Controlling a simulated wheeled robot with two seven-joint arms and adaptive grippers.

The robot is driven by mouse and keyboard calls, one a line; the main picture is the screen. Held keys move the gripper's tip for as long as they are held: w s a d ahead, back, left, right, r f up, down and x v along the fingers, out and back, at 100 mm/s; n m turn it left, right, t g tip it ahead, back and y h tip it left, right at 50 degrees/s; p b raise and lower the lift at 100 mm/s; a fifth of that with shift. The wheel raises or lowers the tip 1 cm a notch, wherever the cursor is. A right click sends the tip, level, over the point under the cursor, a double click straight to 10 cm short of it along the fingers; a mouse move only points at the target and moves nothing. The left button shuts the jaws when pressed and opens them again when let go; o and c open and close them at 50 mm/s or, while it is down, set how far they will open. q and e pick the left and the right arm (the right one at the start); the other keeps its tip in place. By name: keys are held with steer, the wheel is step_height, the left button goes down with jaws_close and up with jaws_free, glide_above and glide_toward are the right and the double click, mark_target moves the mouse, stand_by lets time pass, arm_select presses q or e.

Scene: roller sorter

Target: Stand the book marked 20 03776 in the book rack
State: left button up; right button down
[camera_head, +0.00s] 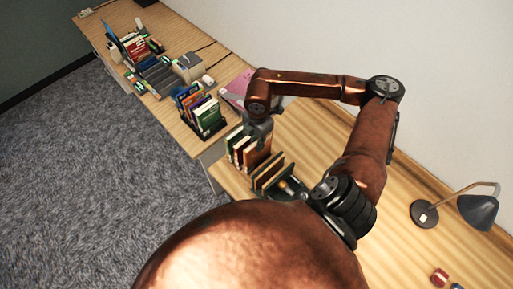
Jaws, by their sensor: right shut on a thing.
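My right gripper (258,138) reaches down over a row of books at the left end of the near table. It is shut on a brown-red book (257,156), whose upper edge it covers. The book stands roughly upright beside a dark red book and a green book (233,139). Just in front is a rack (268,175) with several upright wooden dividers on a dark base. I cannot tell whether the held book touches the rack. No book number is readable at this size. My left gripper is not in view.
A filled book holder (205,116) stands on the farther table, with grey machines (188,67) and more books (137,48) behind. A desk lamp (424,213) and small red blocks (440,276) are at the right. The table's middle right is clear.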

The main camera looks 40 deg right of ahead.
mark_target(257, 153)
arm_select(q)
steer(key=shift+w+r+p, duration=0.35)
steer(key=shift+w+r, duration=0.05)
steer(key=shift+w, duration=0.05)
arm_select(e)
step_height(257, 153, down, 4)
steer(key=shift+r, duration=0.15)
steer(key=shift+f+b, duration=0.3)
steer(key=shift+b, duration=0.05)
steer(key=c, duration=2.2)
jaws_free()
steer(key=o, duration=0.3)
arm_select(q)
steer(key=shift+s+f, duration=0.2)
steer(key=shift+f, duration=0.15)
